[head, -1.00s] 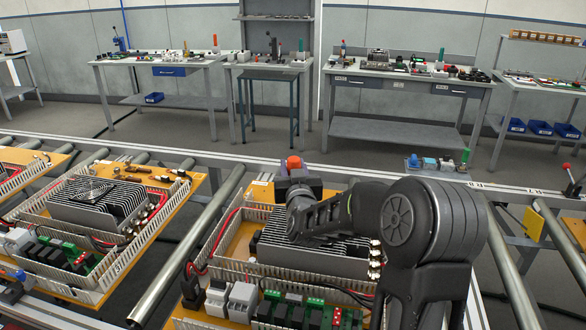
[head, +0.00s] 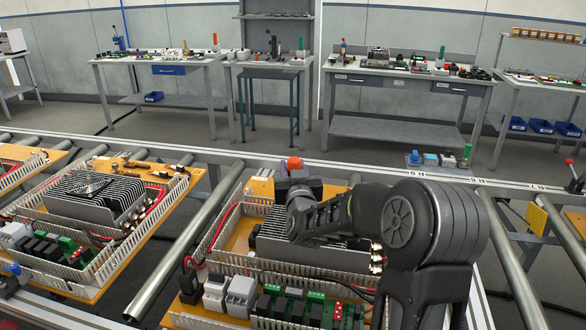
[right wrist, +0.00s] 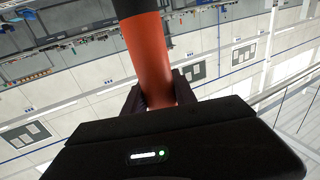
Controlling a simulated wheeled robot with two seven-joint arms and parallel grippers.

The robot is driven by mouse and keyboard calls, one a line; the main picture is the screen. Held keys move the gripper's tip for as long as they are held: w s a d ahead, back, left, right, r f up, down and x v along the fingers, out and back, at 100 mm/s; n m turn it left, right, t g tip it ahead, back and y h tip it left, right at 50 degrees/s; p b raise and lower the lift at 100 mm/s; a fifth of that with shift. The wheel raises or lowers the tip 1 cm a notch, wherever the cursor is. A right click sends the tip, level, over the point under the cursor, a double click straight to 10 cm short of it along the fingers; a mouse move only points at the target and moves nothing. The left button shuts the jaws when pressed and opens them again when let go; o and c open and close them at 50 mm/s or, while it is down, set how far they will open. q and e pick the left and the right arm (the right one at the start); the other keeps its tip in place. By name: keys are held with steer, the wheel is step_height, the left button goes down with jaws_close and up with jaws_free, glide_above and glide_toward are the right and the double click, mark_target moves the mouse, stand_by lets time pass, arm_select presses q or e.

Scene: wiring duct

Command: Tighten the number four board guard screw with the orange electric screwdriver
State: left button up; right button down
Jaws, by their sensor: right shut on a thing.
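My right gripper (right wrist: 160,100) is shut on the orange electric screwdriver (right wrist: 152,60), whose orange body and dark end fill the upper middle of the right wrist view. In the head view, the screwdriver's orange end (head: 293,163) shows at the end of my right arm, above the far side of the middle board (head: 236,240). The arm covers much of that board. The screwdriver bit, the guard screw and any number four label cannot be made out. My left gripper is not in view.
The middle board carries a finned heat sink (head: 275,243), slotted white ducts and relays (head: 240,297). A similar board (head: 70,280) marked 3 lies to its left, past a metal roller (head: 185,245). Workbenches (head: 400,72) stand behind the conveyor rail.

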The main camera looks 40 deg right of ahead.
steer(key=shift+b, duration=0.6)
stand_by(0.7)
steer(key=shift+f+b, duration=0.75)
steer(key=shift+b, duration=0.15)
stand_by(0.7)
steer(key=shift+r, duration=0.2)
